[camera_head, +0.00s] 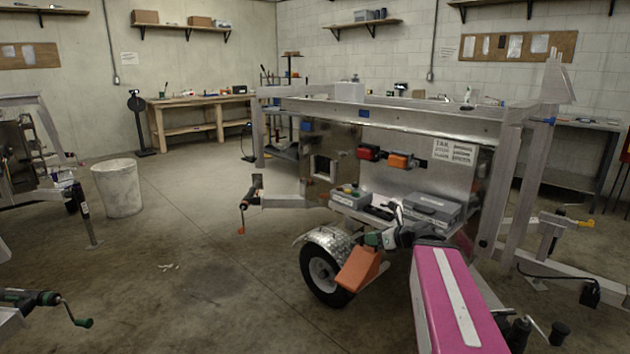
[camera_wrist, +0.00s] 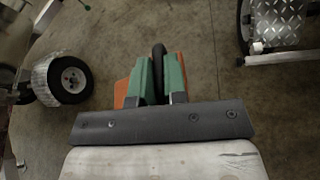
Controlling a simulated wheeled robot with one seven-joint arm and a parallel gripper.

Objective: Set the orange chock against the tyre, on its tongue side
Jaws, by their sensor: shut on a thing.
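The orange chock (camera_head: 360,270) hangs tilted below my gripper (camera_head: 388,240) in the head view. It overlaps the lower right edge of the trailer's tyre (camera_head: 316,275); I cannot tell whether they touch. In the wrist view my gripper (camera_wrist: 160,82) has its two green fingers shut on a black upright part of the chock, between them. The chock's orange sides (camera_wrist: 122,92) show beyond the fingers, its lower part hidden. One tyre (camera_wrist: 70,80) with a silver fender lies at the left of the wrist view. Another tyre (camera_wrist: 243,22) is at its upper right.
The aluminium trailer (camera_head: 430,125) fills the middle right, with cases (camera_head: 433,208) on its deck. A jack with a red crank (camera_head: 242,215) stands left of the tyre. A white bin (camera_head: 118,188) and another trailer (camera_head: 25,150) are at the left. The floor between is mostly clear.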

